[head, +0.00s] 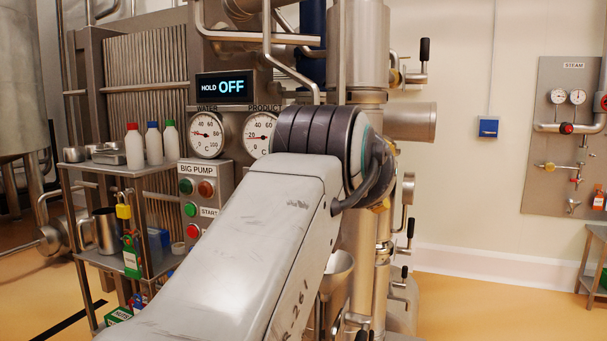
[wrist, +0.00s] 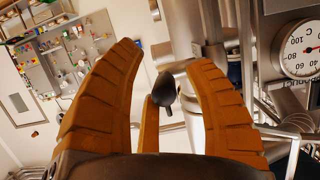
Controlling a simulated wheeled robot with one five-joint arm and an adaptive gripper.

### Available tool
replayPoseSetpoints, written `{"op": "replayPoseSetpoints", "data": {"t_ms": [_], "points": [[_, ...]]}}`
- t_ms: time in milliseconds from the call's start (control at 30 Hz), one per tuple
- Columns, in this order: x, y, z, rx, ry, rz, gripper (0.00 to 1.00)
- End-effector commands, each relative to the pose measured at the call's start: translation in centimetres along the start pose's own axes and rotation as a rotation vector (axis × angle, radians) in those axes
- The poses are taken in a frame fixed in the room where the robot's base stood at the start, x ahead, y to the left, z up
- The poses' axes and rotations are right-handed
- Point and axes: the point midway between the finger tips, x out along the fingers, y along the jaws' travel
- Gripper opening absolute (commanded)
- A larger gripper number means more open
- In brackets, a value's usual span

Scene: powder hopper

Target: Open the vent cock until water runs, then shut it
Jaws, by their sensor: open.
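In the wrist view my gripper (wrist: 164,55) shows orange-brown ribbed fingers spread apart. A black handle knob (wrist: 165,90) shows in the gap between them, close to the shorter middle finger; I cannot tell whether they touch. In the head view my arm hides most of the gripper. Black-handled cocks show on the pipework to the right of my arm: an upper one (head: 424,50) and a lower one (head: 410,228). I cannot tell which is the vent cock or whether it is the knob between my fingers. I see no running water.
The display (head: 223,86) reads HOLD OFF. Water and product dials (head: 207,134) and the pump panel (head: 207,200) stand left of my arm. A shelf cart (head: 120,168) carries bottles. Pipes crowd the gripper's right in the wrist view. Floor at right (head: 490,300) is clear.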

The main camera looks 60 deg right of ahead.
Motion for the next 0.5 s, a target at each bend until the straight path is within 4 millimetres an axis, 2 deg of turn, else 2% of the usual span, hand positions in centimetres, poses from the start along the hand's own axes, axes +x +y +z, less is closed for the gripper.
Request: {"op": "replayPoseSetpoints", "data": {"t_ms": [267,367,500], "points": [[-0.5,0.0,-0.3,0.000,0.008,0.000,0.47],[-1.4,0.0,-0.3,0.000,0.009,0.000,0.47],[-3.5,0.0,-0.3,0.000,0.012,0.000,0.47]]}}
